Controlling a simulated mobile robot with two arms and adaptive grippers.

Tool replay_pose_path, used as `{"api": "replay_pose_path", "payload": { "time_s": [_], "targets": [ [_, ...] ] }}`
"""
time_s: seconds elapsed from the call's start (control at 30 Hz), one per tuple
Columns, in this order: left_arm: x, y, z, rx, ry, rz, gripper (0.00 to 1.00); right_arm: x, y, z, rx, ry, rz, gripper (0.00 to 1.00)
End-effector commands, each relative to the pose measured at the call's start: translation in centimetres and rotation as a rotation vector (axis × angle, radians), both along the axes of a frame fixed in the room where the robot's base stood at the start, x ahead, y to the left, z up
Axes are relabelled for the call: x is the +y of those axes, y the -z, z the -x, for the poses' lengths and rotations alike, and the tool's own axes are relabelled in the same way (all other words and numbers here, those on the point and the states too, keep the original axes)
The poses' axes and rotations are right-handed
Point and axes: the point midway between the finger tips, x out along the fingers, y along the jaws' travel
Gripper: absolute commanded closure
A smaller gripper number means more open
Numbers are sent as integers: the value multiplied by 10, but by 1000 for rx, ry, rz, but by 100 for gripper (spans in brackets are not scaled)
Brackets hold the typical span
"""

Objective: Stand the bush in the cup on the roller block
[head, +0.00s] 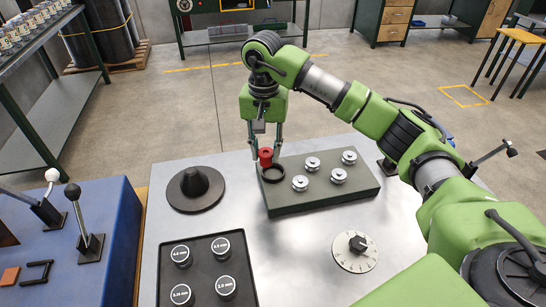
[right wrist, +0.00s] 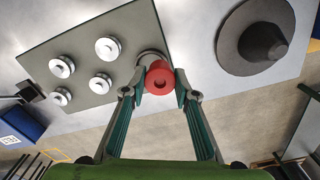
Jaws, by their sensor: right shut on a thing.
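The red bush (head: 265,157) has a hole in its end and is held between the fingertips of my right gripper (head: 264,153). It also shows between the fingertips in the right wrist view (right wrist: 159,79). The dark round cup (head: 273,175) is at the left end of the grey-green roller block (head: 330,195). In the head view the bush appears just behind or above the cup's far rim. In the right wrist view the bush partly covers the cup (right wrist: 150,56). I cannot tell the exact height gap. My left gripper is out of view.
Several silver rollers (head: 338,176) stand on the block. A dark cone on a disc (head: 195,188) is left of it. A black tray (head: 207,270) with labelled round pieces and a dial (head: 354,251) are nearer. A blue bench with levers (head: 65,240) is at left.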

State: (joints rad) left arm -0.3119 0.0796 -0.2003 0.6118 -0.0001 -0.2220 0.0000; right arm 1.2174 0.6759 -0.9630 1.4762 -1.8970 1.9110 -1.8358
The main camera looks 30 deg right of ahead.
Motion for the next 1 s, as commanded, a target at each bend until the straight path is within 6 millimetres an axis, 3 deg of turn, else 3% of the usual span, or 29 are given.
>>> {"api": "replay_pose_path", "payload": {
  "time_s": [0.1, 0.2, 0.37, 0.6, 0.93, 0.97, 1.0],
  "targets": [
    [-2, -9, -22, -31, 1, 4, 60, -12, 13, -3, 0, 2, 0, 97],
    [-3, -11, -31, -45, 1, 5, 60, -17, 19, -5, -1, 1, -2, 97],
    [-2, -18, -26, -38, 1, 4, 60, -27, 32, -6, 1, 2, 0, 97],
    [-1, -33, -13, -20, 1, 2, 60, -25, 59, -7, -1, -1, -2, 97],
    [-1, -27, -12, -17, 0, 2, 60, -25, 65, -7, -3, 0, -1, 97],
    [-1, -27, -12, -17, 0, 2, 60, -25, 65, -7, -3, 0, -1, 70],
    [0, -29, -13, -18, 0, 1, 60, -25, 64, -7, -3, 0, -1, 60]
  ]
}}
